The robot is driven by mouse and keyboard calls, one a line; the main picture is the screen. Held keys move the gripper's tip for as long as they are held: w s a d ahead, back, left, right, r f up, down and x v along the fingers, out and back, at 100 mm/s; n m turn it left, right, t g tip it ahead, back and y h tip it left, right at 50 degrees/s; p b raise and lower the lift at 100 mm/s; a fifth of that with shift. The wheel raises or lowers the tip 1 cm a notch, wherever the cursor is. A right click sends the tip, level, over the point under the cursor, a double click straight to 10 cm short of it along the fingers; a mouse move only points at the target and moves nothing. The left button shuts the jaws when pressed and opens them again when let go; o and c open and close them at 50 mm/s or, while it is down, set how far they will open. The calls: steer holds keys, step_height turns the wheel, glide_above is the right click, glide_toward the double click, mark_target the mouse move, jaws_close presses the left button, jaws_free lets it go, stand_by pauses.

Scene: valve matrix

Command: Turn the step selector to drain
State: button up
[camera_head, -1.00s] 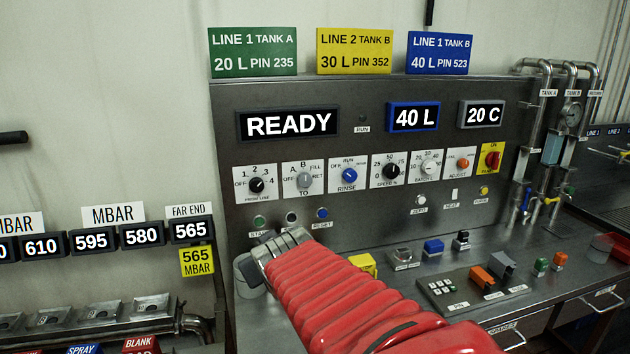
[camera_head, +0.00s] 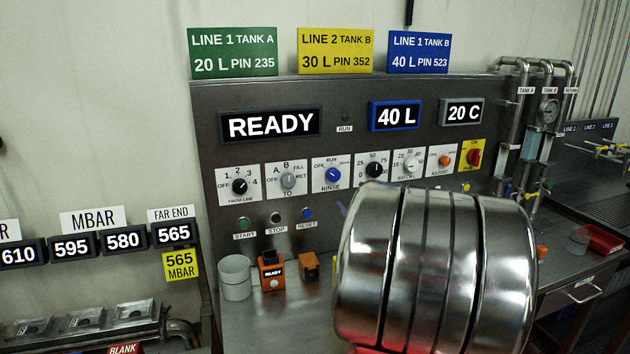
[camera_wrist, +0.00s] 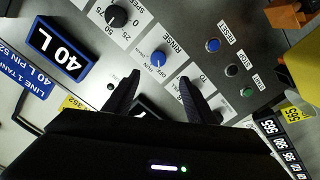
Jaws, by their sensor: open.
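A blue knob (camera_head: 333,175) sits on a white plate marked OFF, RUN and RINSE, in the middle of the panel's row of knobs. I can read no drain or step label, so I cannot tell for sure that it is the step selector. In the wrist view the blue knob (camera_wrist: 158,59) lies beyond my gripper (camera_wrist: 160,88), roughly centred between the fingers. My gripper is open, apart from the knob, with nothing seen in it. In the head view my gripper is hidden behind my large metal wrist.
The off-to-4 black knob (camera_head: 239,186), grey TO knob (camera_head: 288,180) and black speed knob (camera_head: 375,170) flank it closely. Below are the start (camera_head: 244,224), stop (camera_head: 276,218) and reset (camera_head: 307,213) buttons. A grey cup (camera_head: 235,278) and orange boxes stand on the bench.

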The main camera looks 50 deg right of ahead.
mark_target(334, 177)
steer(key=shift+s+d, duration=0.2)
steer(key=shift+w, duration=0.15)
steer(key=x, duration=1.3)
steer(key=shift+w+d+r, duration=0.1)
steer(key=shift+w+d, duration=0.05)
steer(key=shift+w, duration=0.15)
steer(key=c, duration=1)
